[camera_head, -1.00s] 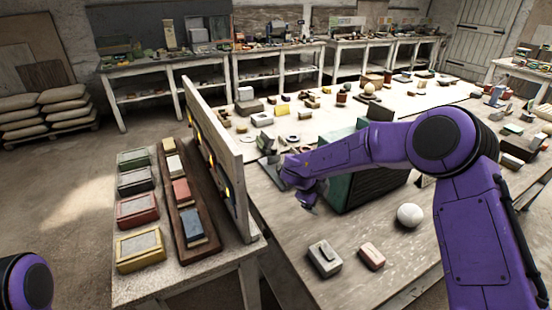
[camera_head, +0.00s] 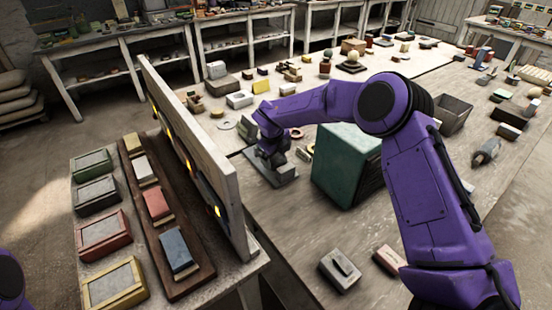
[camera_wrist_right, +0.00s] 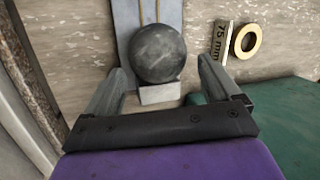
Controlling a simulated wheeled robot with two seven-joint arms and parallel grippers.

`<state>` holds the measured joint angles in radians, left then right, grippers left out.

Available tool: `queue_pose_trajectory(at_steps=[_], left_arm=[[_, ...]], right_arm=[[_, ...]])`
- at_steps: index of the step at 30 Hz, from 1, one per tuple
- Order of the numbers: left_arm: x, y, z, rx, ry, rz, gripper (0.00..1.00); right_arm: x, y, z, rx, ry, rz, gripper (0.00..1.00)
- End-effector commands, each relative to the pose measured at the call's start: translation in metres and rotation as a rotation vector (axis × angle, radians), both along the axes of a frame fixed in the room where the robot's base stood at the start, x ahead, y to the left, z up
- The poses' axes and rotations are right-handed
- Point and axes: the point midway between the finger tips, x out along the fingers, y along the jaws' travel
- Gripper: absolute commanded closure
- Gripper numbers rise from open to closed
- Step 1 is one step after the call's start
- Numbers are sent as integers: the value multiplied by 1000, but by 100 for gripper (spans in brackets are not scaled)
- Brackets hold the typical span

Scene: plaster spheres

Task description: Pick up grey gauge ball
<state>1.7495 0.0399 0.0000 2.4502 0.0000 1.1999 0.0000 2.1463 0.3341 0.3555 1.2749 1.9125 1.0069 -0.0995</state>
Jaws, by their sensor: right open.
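The grey gauge ball (camera_wrist_right: 160,52) is dark, mottled and round in the right wrist view. It sits by a small pale block (camera_wrist_right: 159,94) on a blue-grey plate (camera_wrist_right: 127,30). My right gripper (camera_wrist_right: 161,76) is open, with one finger on each side of the ball's near part; I cannot tell whether they touch it. In the head view the right gripper (camera_head: 275,158) is low over the grey plate (camera_head: 262,174), and I cannot make out the ball there. My left gripper is out of view.
A dark green box (camera_head: 345,165) stands close right of the gripper. An upright board (camera_head: 195,150) stands to the left. A yellow ring (camera_wrist_right: 247,41) and a "75 mm" tag (camera_wrist_right: 221,42) lie beside the plate. Small blocks (camera_head: 340,268) lie in front.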

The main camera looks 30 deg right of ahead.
Motion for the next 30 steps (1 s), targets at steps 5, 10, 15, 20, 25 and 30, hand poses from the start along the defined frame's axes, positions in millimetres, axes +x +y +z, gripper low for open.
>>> queue_pose_trajectory(at_steps=[5,10,15,20,25,30], left_arm=[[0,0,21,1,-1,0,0],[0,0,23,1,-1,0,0],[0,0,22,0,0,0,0],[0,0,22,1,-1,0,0],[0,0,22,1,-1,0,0],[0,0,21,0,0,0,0]], right_arm=[[13,-4,-27,-3,4,1,10],[17,-7,-42,-1,0,2,10],[17,-7,-43,-1,0,2,10],[17,-7,-42,-1,0,2,62],[18,-7,-41,-2,-2,2,87],[18,-7,-39,-2,-2,2,87]])
